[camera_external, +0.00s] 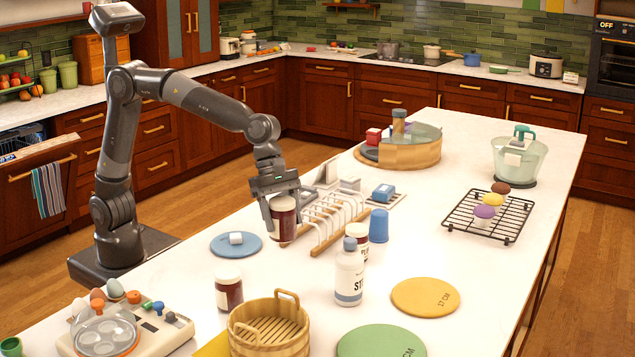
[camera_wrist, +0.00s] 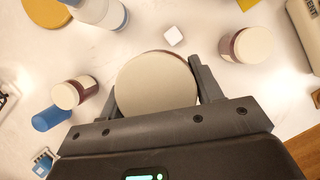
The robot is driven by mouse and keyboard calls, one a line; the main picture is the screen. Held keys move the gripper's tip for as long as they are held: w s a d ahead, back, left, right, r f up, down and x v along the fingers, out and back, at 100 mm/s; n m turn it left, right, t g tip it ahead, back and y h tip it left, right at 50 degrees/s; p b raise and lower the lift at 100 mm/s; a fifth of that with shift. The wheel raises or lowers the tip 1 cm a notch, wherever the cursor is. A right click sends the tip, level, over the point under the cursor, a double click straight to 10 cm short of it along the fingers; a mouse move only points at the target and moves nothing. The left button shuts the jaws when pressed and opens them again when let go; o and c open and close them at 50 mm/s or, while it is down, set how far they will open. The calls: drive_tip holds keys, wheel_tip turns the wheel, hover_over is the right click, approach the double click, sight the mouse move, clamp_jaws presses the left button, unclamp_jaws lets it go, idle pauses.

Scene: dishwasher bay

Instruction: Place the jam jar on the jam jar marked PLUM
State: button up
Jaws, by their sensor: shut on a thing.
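My gripper (camera_external: 283,208) is shut on a dark red jam jar (camera_external: 283,226) with a pale lid, held upright beside the dish rack. In the wrist view its round lid (camera_wrist: 153,88) fills the space between the fingers. A second jam jar (camera_external: 229,290), with a pale label, stands nearer the camera; it also shows in the wrist view (camera_wrist: 252,45). A third jar (camera_external: 362,232) stands partly hidden behind the white bottle, and shows in the wrist view (camera_wrist: 72,94). I cannot read PLUM on any jar. Whether the held jar touches the counter is unclear.
The white bottle (camera_external: 349,275) and blue cup (camera_external: 379,226) flank the third jar. The wooden rack (camera_external: 330,232) is right of my gripper. A blue disc (camera_external: 224,248) bears a white block. A wooden basket (camera_external: 268,335) is in front. Clear counter lies between the near jar and rack.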

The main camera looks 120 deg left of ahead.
drive_tip(key=w+a+r, duration=0.6)
drive_tip(key=a+r, duration=0.1)
drive_tip(key=a, duration=0.2)
drive_tip(key=m, duration=0.1)
hover_over(357, 228)
wheel_tip(357, 228, down, 7)
drive_tip(key=shift+a+f, duration=0.15)
drive_tip(key=shift+f, duration=1.8)
drive_tip(key=shift+f, duration=0.15)
drive_tip(key=o, duration=1.4)
drive_tip(key=shift+s, duration=0.1)
drive_tip(key=shift+c, duration=0.2)
